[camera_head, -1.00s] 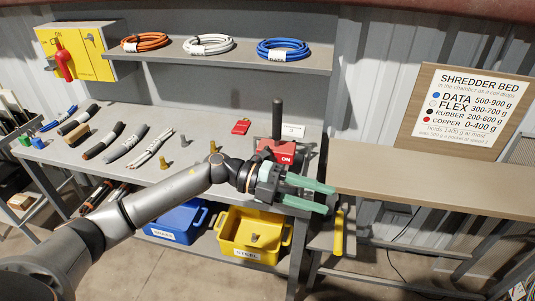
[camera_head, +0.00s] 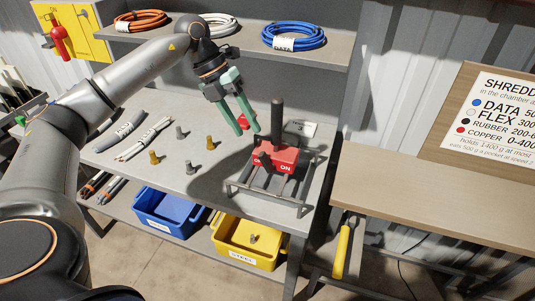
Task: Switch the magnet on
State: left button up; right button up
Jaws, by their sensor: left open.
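The magnet (camera_head: 275,156) is a red block marked "ON" on its front, with a tall black upright post (camera_head: 277,118) and a short dark knob (camera_head: 263,158) at its left. It sits on a grey wire stand (camera_head: 268,197) at the right end of the grey bench. My left gripper (camera_head: 248,133) has green fingers, open and empty, pointing down to the left of the post and above the bench. No contact with the magnet is visible. My right gripper is out of view.
Several brass and grey bolts (camera_head: 154,157) and cable pieces (camera_head: 145,138) lie left on the bench (camera_head: 215,183). A shelf (camera_head: 240,62) with cable coils hangs behind. Blue (camera_head: 167,224) and yellow (camera_head: 247,257) bins stand below. A wooden table (camera_head: 430,195) is at right.

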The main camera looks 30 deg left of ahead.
aim_at(261, 153)
pick_arm(q)
jog(key=x, duration=1)
jog(key=shift+d+f, duration=0.2)
jog(key=shift+d, duration=0.05)
grip_shut()
